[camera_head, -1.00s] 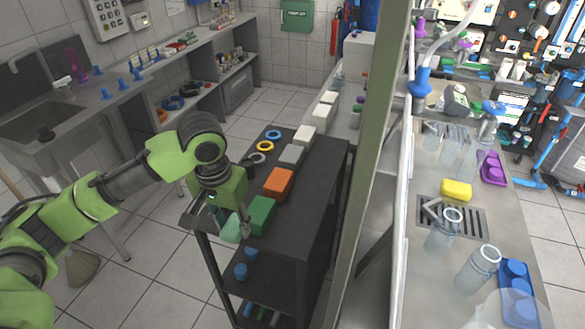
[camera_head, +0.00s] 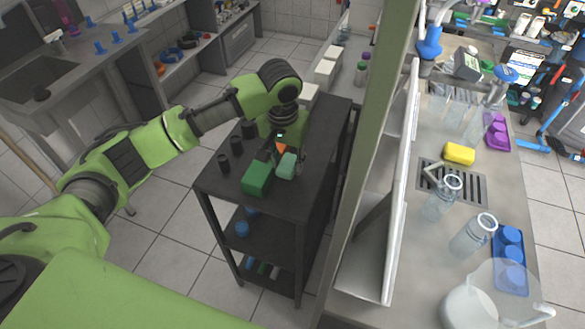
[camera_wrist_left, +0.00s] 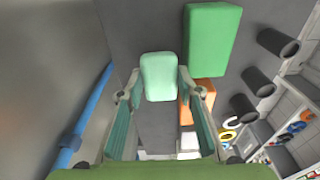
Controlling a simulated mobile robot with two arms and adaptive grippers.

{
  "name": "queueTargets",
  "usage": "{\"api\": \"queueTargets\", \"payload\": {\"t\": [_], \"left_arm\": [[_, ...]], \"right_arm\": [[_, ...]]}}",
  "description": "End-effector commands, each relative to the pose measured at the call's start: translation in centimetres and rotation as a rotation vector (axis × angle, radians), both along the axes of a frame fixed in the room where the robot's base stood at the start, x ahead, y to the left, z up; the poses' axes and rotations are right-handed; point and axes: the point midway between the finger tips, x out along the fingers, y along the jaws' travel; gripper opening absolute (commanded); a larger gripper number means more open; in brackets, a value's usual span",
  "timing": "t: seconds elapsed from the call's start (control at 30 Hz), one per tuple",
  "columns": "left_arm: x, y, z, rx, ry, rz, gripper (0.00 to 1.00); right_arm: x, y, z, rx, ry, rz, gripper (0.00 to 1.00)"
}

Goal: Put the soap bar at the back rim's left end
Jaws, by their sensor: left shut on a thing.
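The soap bar, a pale mint block (camera_head: 287,167), is between the fingers of my left gripper (camera_head: 286,160). In the left wrist view the soap bar (camera_wrist_left: 158,77) sits at the fingertips, with one finger on each side. It is over the dark top of the black cart (camera_head: 317,150), beside a darker green block (camera_head: 257,178); I cannot tell its exact height. I cannot make out for sure which edge is the back rim. My right gripper is not in view.
Several black cylinders (camera_head: 236,146) stand along the cart's left side. An orange block (camera_wrist_left: 203,94) lies beyond the green one. A grey post and a white panel (camera_head: 402,190) separate the cart from the right bench, which holds a yellow sponge (camera_head: 459,153) and clear bottles (camera_head: 472,237).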

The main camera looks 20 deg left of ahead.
Motion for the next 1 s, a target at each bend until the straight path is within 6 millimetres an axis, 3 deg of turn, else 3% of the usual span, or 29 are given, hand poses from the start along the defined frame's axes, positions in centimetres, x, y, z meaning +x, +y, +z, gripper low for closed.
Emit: {"api": "queueTargets", "payload": {"t": [0.23,0.43,0.8,0.83,0.87,1.0], "left_arm": [[0.8,-1.4,-1.8,0.0,0.001,0.0,0.1],[0.7,-1.1,-4.3,0.001,-0.001,0.0,0.1],[0.7,-1.1,-4.9,0.0,-0.001,0.0,0.1],[0.7,-1.1,-4.9,0.0,-0.001,0.0,0.35],[0.7,-1.1,-4.9,0.0,-0.001,0.0,0.4],[0.7,-1.1,-4.9,0.0,-0.001,0.0,0.4]], "right_arm": [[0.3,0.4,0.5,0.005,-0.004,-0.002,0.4],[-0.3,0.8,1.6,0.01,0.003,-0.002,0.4],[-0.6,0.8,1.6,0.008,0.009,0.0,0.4],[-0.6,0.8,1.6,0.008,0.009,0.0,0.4],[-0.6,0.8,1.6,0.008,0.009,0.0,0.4],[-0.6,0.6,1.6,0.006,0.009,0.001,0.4]]}}
